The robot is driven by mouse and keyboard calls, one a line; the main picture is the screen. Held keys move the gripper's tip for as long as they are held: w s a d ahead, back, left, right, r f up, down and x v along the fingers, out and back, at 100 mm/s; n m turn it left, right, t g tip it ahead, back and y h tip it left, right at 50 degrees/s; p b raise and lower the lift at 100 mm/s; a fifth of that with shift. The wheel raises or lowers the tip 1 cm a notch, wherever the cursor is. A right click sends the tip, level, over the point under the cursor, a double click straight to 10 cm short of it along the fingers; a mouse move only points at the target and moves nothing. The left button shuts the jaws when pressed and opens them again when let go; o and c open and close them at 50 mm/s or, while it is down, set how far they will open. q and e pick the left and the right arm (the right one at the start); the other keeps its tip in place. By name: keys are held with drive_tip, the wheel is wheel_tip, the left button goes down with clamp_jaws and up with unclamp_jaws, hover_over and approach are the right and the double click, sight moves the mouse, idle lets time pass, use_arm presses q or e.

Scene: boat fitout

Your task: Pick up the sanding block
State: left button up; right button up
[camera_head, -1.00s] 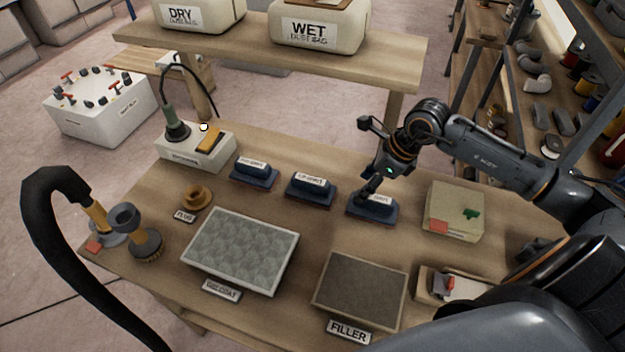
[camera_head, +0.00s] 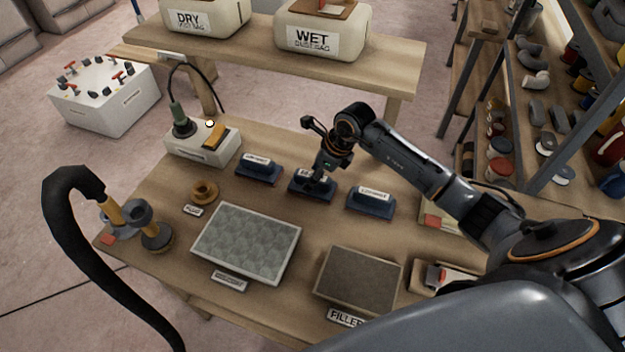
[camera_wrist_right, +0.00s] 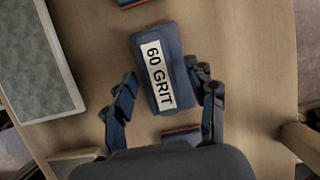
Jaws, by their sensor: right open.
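Three dark blue sanding blocks with white labels stand in a row on the workbench: a left one (camera_head: 258,170), a middle one (camera_head: 299,187) and a right one (camera_head: 371,204). Their labels are too small to read surely in the head view. My right gripper (camera_head: 318,180) is at the middle block and hides part of it. In the right wrist view, a block labelled "60 GRIT" (camera_wrist_right: 157,72) lies between the spread fingers of my right gripper (camera_wrist_right: 160,78). The fingers are open, with a finger on either side of the block. My left gripper is not in view.
A grey panel (camera_head: 246,243) and a brown filler panel (camera_head: 358,281) lie in front of the blocks. A white box (camera_head: 203,151) with tools stands at the left. A black hose (camera_head: 66,240) arches at the near left. Dust bags (camera_head: 322,32) stand on the rear bench.

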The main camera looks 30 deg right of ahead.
drive_tip(key=shift+x, duration=0.8)
drive_tip(key=shift+f, duration=0.15)
drive_tip(key=shift+s, duration=0.1)
clamp_jaws()
